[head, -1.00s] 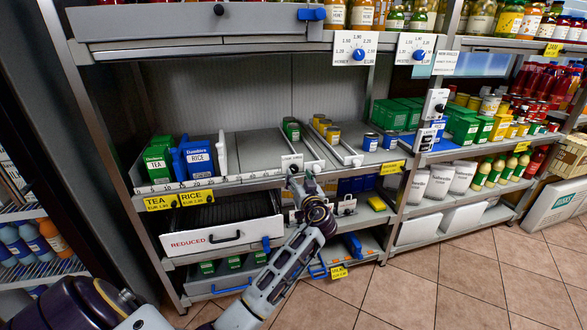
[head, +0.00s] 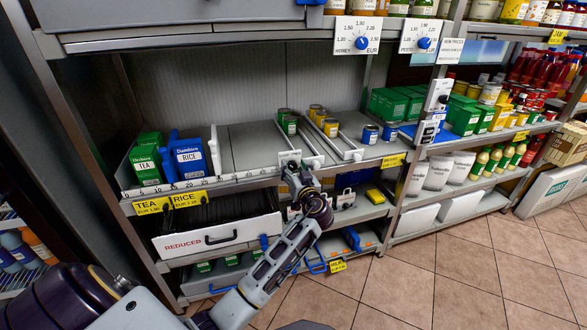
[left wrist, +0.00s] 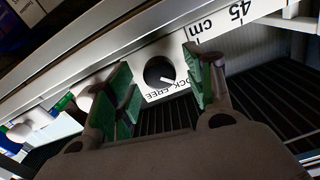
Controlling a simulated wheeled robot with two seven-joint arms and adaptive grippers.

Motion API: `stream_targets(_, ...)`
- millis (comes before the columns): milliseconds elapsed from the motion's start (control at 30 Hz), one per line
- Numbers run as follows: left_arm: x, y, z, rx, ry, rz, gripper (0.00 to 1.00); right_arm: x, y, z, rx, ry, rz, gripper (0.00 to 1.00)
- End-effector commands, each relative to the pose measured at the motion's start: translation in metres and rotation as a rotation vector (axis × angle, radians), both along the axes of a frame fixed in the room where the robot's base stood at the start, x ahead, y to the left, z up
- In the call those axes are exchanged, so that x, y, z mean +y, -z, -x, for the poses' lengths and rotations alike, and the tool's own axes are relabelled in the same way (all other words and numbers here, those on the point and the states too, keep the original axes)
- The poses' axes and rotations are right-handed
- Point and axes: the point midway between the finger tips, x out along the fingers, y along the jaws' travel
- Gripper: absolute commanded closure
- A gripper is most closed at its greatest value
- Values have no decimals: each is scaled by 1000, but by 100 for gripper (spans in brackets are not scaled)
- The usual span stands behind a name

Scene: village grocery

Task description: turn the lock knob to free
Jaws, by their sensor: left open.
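The lock knob (left wrist: 159,70) is a round black knob with a white pointer mark. It sits on a white plate lettered FREE and, partly hidden, LOCK, upside down in the left wrist view. The pointer aims at the lower right there, at the lettering; which word it marks I cannot tell. My left gripper (left wrist: 160,80) is open, its green-padded fingers on either side of the knob in the picture; I see no contact. In the head view my left gripper (head: 291,172) is at the shelf's front edge, just below a white plate (head: 289,157). My right gripper is not in view.
The shelf edge carries a ruler strip (head: 215,181). Green tea boxes (head: 147,160) and blue rice boxes (head: 188,158) stand at left, jars (head: 330,127) in lanes at right. A white REDUCED drawer (head: 215,237) lies below. The tiled floor (head: 440,270) at right is clear.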

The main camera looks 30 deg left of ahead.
Motion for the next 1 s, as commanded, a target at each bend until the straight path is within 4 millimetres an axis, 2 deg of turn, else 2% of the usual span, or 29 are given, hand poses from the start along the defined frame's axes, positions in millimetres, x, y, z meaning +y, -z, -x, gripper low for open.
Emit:
stream_targets(133, 0, 0, 0, 0, 0, 0, 47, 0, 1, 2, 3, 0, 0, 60)
stream_targets(500, 0, 0, 0, 0, 0, 0, 93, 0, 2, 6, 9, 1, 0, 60)
stream_targets(1000, 0, -1, 0, 75, 0, -64, 93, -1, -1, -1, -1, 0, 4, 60)
